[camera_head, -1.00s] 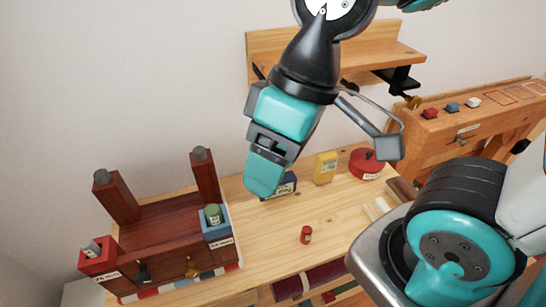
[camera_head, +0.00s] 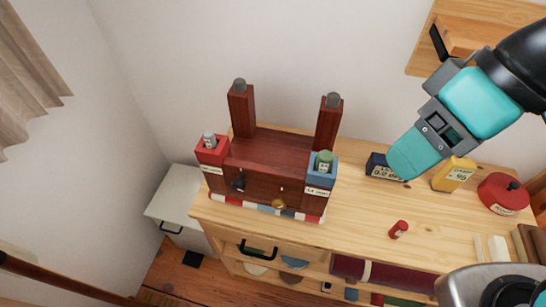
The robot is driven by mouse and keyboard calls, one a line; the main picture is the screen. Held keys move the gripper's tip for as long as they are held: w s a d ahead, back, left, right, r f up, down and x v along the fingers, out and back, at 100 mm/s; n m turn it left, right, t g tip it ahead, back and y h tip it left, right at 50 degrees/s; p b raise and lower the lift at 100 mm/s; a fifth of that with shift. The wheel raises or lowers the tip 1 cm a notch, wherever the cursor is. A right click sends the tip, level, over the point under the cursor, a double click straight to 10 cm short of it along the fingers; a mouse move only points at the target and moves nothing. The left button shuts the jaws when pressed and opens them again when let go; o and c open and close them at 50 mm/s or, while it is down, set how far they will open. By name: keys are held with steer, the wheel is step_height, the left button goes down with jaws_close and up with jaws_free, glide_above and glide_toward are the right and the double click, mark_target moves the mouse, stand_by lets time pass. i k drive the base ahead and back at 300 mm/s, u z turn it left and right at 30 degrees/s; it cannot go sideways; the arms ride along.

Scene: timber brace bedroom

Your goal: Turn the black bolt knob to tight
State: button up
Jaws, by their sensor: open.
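The black bolt knob (camera_head: 239,184) is on the front face of a dark red-brown timber frame (camera_head: 262,160), at its left. A brass-coloured knob (camera_head: 278,203) is on the same face to the right and a little lower. The frame stands on the left part of the wooden table. My gripper (camera_head: 412,155) is at the right, in the air, well away from the black knob. The gap between its fingers is hard to see from this angle. Which way the knob is set is too small to tell.
A red box (camera_head: 212,157) and a blue box (camera_head: 322,172) flank the frame, each holding a small cylinder. Two posts rise behind. A small red bottle (camera_head: 399,229), a yellow device (camera_head: 453,174) and a red pot (camera_head: 503,194) stand right. The middle tabletop is mostly clear.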

mark_target(238, 185)
steer(key=k, duration=0.3)
steer(key=u, duration=1.7)
steer(key=i, duration=0.1)
steer(key=z, duration=0.85)
